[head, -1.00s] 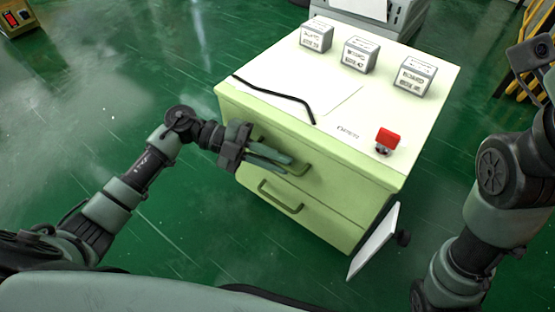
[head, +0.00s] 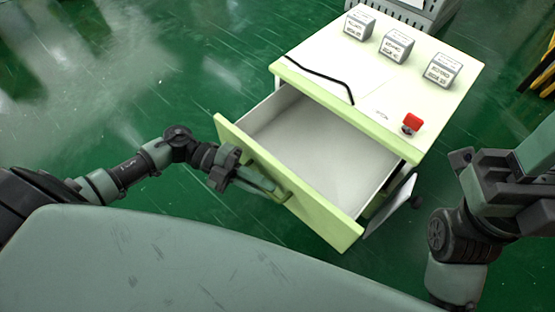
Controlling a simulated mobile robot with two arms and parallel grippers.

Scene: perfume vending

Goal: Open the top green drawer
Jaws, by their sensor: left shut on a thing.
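The top green drawer (head: 322,221) of the cabinet is pulled far out, and its pale inside (head: 325,150) shows empty. My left gripper (head: 272,188) is shut on the drawer's handle (head: 284,190) at the front panel. The lower drawer is hidden behind the open top drawer. My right gripper (head: 510,180) is at the right edge, apart from the cabinet; its fingertips do not show clearly.
The cabinet top (head: 380,100) holds several things: grey-white labelled boxes (head: 397,46), a red button (head: 411,122) and a black curved strip (head: 318,75). Green floor (head: 100,90) is open to the left.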

